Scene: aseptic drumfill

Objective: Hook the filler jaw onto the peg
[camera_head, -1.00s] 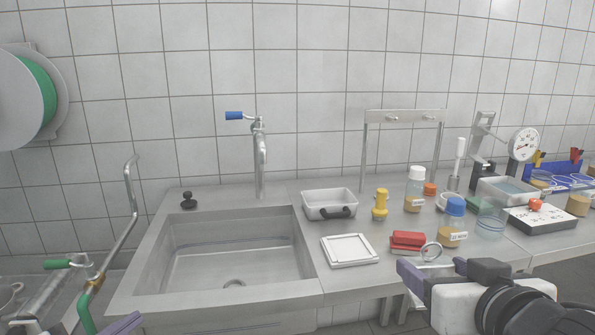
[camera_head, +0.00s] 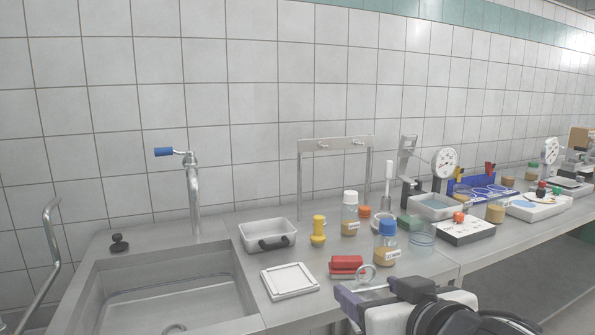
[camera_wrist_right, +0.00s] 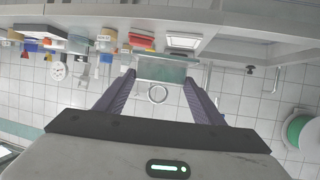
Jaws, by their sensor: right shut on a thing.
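My right gripper (camera_head: 372,292) is at the lower right of the head view, in front of the bench. In the right wrist view its two purple fingers (camera_wrist_right: 160,84) are shut on the filler jaw, with a grey-green block (camera_wrist_right: 160,68) between the tips and a metal ring (camera_wrist_right: 157,93). The ring also stands up above the fingers in the head view (camera_head: 366,275); the rest of the jaw is mostly hidden there. A metal rack (camera_head: 335,144) at the back of the bench carries two short pegs, the left peg (camera_head: 323,146) and the right peg (camera_head: 358,142). The jaw is well away from both pegs.
Bottles (camera_head: 350,215), a yellow fitting (camera_head: 318,231) and red blocks (camera_head: 346,266) stand between gripper and rack. A metal tray (camera_head: 267,236), a white frame (camera_head: 289,281) and the sink (camera_head: 165,290) lie left. The wall above the bench is clear.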

